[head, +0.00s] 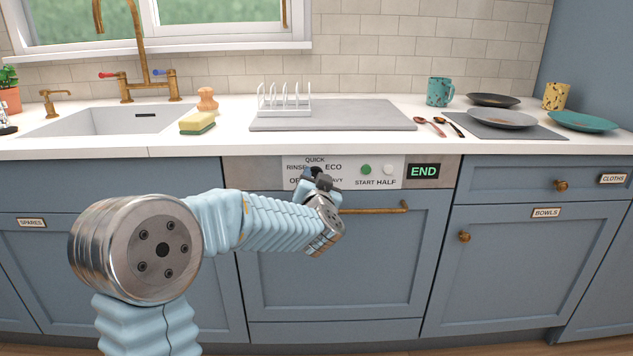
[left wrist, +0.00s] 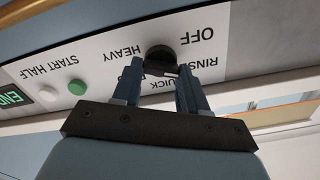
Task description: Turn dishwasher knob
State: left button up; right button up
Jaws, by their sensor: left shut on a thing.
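The dishwasher's control panel (head: 400,171) is set under the counter edge, above a brass handle (head: 375,210). In the head view my left gripper (head: 317,178) is at the panel's labelled dial and mostly hides the knob. In the left wrist view, where the lettering is upside down, the dark round knob (left wrist: 160,57) sits at the tips of my left gripper (left wrist: 159,72), which is shut on it. OFF, RINSE, QUICK and HEAVY labels surround it, some partly covered. I cannot tell where the knob points. My right gripper is not in view.
A green START button (head: 366,169), a white HALF button (head: 389,170) and a display (head: 424,171) reading END are right of the dial. Above are a sink (head: 105,120), sponge (head: 198,123), white rack (head: 285,101) and plates (head: 502,118) on the counter.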

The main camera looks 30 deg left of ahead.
pick_arm(q)
jog(key=n+b, duration=0.2)
jog(key=n, duration=0.3)
jog(key=shift+f, duration=0.15)
jog(key=n+b, duration=0.3)
jog(key=n, duration=0.2)
jog(key=shift+s+a+n, duration=0.1)
jog(key=shift+a+n, duration=0.05)
jog(key=shift+n, duration=0.15)
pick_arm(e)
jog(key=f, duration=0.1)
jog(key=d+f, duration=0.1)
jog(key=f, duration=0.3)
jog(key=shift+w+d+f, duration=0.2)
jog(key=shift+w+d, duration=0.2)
pick_arm(q)
jog(key=o, duration=1.1)
jog(key=shift+c, duration=0.2)
jog(key=v, duration=1.3)
jog(key=shift+s, duration=0.4)
